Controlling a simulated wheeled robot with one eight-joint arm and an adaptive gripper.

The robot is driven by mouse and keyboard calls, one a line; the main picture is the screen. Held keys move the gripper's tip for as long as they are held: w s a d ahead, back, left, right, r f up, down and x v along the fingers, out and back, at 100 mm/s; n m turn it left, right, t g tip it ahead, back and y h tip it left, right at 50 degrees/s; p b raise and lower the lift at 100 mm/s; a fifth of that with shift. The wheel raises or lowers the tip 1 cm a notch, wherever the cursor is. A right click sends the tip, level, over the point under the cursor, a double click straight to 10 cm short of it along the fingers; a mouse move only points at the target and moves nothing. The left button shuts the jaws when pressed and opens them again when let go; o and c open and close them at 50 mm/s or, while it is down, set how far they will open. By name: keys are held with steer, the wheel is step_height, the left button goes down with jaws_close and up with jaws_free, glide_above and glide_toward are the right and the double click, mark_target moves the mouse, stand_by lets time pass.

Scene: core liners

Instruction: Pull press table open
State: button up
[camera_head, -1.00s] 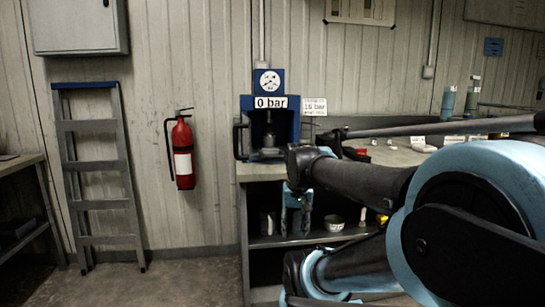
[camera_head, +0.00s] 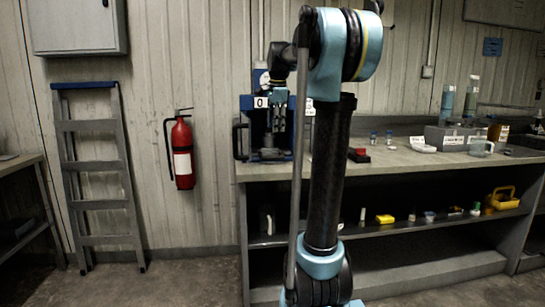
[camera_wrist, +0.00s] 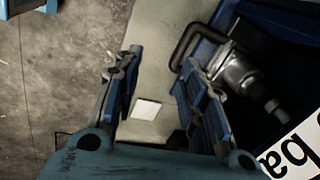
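The press (camera_head: 245,103) is a blue frame at the left end of the workbench, with its "0 bar" sign partly hidden by my arm. Its black looped handle (camera_head: 239,142) sticks out on the left side and also shows in the wrist view (camera_wrist: 178,52). The wrist view shows the metal ram (camera_wrist: 238,70) inside the blue frame. The press table itself is not clearly visible. My gripper (camera_head: 276,122) is in front of the press. In the wrist view my gripper (camera_wrist: 160,68) is open and empty, its right finger near the handle but apart from it.
The workbench (camera_head: 400,163) runs right from the press, with bottles and small items on it. A white square (camera_wrist: 147,109) lies on the pale surface between my fingers in the wrist view.

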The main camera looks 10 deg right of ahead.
steer(key=w+r+m, duration=0.2)
steer(key=w, duration=0.3)
steer(key=w+f, duration=0.1)
steer(key=f, duration=0.4)
steer(key=w+f, duration=0.1)
steer(key=f, duration=0.5)
steer(key=w+f, duration=0.1)
steer(key=f, duration=0.5)
jaws_close()
